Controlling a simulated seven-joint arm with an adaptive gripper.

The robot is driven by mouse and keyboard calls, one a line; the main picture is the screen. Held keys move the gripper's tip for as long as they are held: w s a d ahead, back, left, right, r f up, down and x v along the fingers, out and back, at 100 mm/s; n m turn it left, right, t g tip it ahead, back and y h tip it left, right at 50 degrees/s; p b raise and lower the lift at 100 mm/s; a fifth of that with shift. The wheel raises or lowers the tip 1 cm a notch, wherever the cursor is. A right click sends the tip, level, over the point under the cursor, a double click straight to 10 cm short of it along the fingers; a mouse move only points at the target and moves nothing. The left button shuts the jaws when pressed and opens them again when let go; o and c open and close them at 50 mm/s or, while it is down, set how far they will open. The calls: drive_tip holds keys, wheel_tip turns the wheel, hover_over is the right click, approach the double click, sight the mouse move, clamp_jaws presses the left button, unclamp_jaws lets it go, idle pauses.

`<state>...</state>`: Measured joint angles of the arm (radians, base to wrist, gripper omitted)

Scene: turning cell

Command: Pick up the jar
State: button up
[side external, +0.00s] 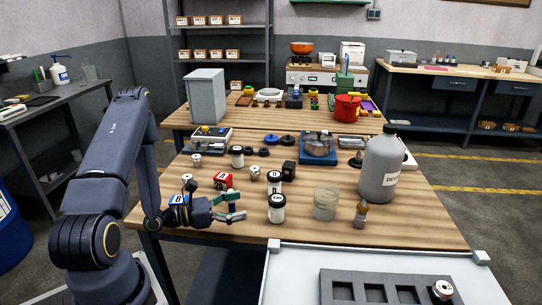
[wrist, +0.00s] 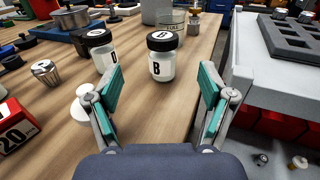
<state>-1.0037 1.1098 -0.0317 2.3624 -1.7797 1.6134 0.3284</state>
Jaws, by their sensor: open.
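A white jar with a black lid and a "B" on its front (wrist: 162,66) stands upright on the wooden table, ahead of my gripper (wrist: 162,80) and centred between its fingers. In the side view this appears to be the front jar (side external: 277,212), to the right of my gripper (side external: 240,206). My gripper is open and empty, its green-padded fingers apart, with a gap to the jar. A second similar black-lidded jar (wrist: 106,58) stands behind and left of it; it also shows in the side view (side external: 274,188). A third jar (side external: 237,160) stands farther back.
A red block marked "20" (wrist: 15,128) is at left. A recessed grey tray (side external: 342,291) lies beyond the table's front edge.

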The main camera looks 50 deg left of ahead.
sight(276, 198)
drive_tip(key=x, duration=0.5)
drive_tip(key=shift+w+d, duration=0.2)
drive_tip(key=shift+w, duration=0.15)
drive_tip(key=shift+f+x, duration=0.1)
drive_tip(key=shift+x, duration=1.25)
drive_tip(key=shift+f+x, duration=0.15)
drive_tip(key=shift+x, duration=1.25)
drive_tip(key=shift+s+d, duration=0.1)
drive_tip(key=shift+d, duration=0.05)
drive_tip(key=c, duration=1.3)
